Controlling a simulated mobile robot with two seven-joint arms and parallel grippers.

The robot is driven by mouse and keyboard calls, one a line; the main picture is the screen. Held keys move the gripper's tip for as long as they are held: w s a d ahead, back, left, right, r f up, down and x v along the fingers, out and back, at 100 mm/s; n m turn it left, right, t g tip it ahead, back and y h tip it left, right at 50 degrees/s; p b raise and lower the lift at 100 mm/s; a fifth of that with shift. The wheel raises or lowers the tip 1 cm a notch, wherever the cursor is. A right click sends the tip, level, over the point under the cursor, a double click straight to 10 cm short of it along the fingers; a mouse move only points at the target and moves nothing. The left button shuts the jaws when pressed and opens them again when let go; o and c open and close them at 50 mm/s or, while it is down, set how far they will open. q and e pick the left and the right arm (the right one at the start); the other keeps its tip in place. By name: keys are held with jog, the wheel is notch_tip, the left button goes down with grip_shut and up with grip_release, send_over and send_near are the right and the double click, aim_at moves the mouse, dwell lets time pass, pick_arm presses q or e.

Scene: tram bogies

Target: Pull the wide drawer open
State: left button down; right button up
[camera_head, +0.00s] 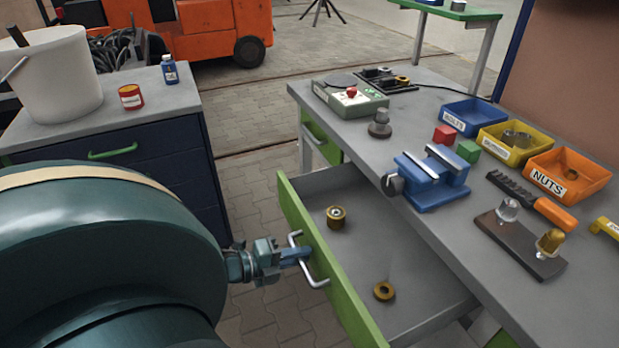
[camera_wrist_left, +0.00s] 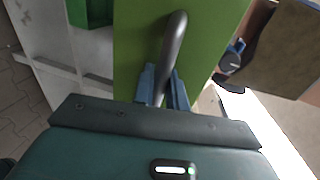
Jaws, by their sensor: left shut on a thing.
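The wide drawer (camera_head: 335,274) has a green front and a grey inside. It stands well out from under the grey workbench, and its inside is open to view. A brass-coloured bearing (camera_head: 336,217) and a brass ring (camera_head: 384,291) lie on its floor. My left gripper (camera_head: 297,256) is at the drawer front, shut on the metal bar handle (camera_head: 313,272). In the left wrist view the blue fingers (camera_wrist_left: 163,88) are on either side of the handle (camera_wrist_left: 174,45), against the green front (camera_wrist_left: 136,40). My right gripper is in neither view.
On the workbench (camera_head: 427,230) stand a blue vise (camera_head: 432,178), a grey-green device (camera_head: 350,98) and an orange nuts bin (camera_head: 567,175). A dark blue cabinet (camera_head: 160,140) at left bears a white bucket (camera_head: 52,75). Paved floor (camera_head: 258,190) lies between them.

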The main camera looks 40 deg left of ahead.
pick_arm(q)
jog(key=shift+s+a, duration=0.15)
jog(key=shift+s, duration=0.15)
jog(key=c, duration=1.8)
grip_release()
jog(key=shift+s, duration=0.1)
jog(key=v, duration=1.3)
